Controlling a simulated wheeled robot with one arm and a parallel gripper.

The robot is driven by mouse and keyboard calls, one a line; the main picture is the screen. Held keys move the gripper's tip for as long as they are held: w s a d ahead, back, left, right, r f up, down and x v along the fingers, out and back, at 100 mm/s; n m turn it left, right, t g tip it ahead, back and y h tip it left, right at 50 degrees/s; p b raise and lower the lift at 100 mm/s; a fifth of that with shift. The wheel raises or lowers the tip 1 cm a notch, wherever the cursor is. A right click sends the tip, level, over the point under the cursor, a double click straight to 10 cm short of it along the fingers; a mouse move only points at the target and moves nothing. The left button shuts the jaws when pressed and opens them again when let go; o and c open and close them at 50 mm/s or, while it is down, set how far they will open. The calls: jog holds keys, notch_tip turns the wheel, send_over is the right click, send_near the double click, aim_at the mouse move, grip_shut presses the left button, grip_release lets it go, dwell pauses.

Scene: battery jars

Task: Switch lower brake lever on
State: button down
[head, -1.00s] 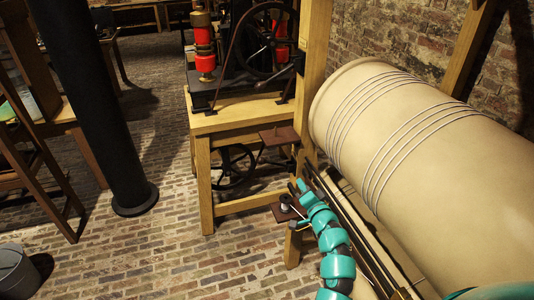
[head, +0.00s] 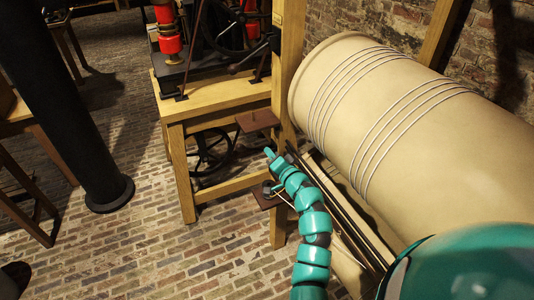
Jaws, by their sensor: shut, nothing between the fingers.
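Two dark brown plates stick out beside the wooden frame, an upper plate (head: 258,120) and a lower plate (head: 264,200). A small grey round piece (head: 268,187) sits on the lower one, with a thin pale rod running toward the lower right. I cannot tell for certain which part is the lower brake lever, or its setting. My gripper (head: 270,153) is shut and empty at the end of my teal arm. In the picture its tip lies above the lower plate and below the upper one; contact cannot be told.
A large cream drum (head: 390,125) with cord windings fills the right, close to my arm. A wooden stand (head: 215,107) carries a machine with a black wheel (head: 240,25) and a red cylinder (head: 170,42). A black column (head: 75,110) stands left. Brick floor (head: 150,240) is open in front.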

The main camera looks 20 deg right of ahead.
jog(key=p, duration=0.1)
send_over(255, 149)
jog(key=s, duration=0.4)
jog(key=a+f, duration=0.1)
jog(key=w+a+f+p, duration=0.1)
jog(key=shift+a+f, duration=0.25)
jog(key=shift+a, duration=0.15)
